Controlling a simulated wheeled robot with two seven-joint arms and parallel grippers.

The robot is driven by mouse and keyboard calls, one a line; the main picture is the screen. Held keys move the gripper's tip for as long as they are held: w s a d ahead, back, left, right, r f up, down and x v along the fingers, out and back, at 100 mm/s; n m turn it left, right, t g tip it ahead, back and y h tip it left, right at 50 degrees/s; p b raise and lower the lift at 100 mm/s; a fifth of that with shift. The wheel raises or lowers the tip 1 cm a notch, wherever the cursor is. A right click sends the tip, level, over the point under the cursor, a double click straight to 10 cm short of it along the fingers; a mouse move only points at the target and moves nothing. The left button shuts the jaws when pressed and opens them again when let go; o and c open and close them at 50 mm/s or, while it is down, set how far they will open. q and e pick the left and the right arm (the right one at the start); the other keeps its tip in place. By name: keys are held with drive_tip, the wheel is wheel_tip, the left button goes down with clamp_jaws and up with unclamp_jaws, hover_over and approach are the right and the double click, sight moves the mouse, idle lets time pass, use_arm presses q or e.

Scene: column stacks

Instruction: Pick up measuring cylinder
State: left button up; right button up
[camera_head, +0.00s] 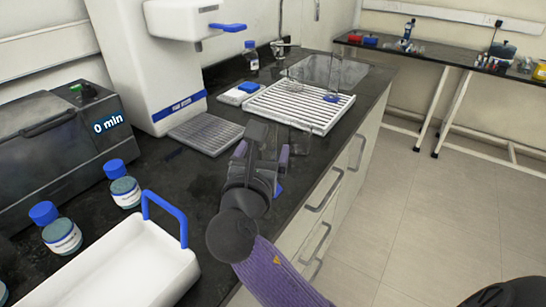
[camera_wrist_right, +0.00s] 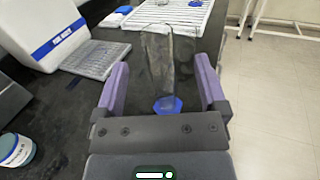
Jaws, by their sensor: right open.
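The measuring cylinder is clear with a blue base. In the wrist view its glass body (camera_wrist_right: 160,65) shows between my fingers, with the blue base (camera_wrist_right: 167,104) below. In the head view only part of its blue base (camera_head: 279,189) shows beside my gripper, near the counter's front edge. My right gripper (camera_head: 264,148) is open, its purple fingers on either side of the cylinder in the wrist view (camera_wrist_right: 162,62), with gaps on both sides. The cylinder looks upright; whether a finger touches it is unclear. My left gripper is not in view.
A white drying rack (camera_head: 262,108) with clear glassware lies behind. A white dispenser (camera_head: 135,60) with a grey grate (camera_head: 207,136) stands left. Blue-capped bottles (camera_head: 125,190) and a white tray (camera_head: 180,262) with a blue handle are nearer. The counter's front edge is close on the right.

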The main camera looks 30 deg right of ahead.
sight(270, 129)
drive_tip(key=b+x, duration=0.3)
drive_tip(key=x, duration=0.5)
drive_tip(key=shift+w+f, duration=0.2)
drive_tip(key=shift+w, duration=0.05)
drive_tip(key=shift+r, duration=0.1)
drive_tip(key=shift+c, duration=0.6)
drive_tip(key=c, duration=0.9)
clamp_jaws()
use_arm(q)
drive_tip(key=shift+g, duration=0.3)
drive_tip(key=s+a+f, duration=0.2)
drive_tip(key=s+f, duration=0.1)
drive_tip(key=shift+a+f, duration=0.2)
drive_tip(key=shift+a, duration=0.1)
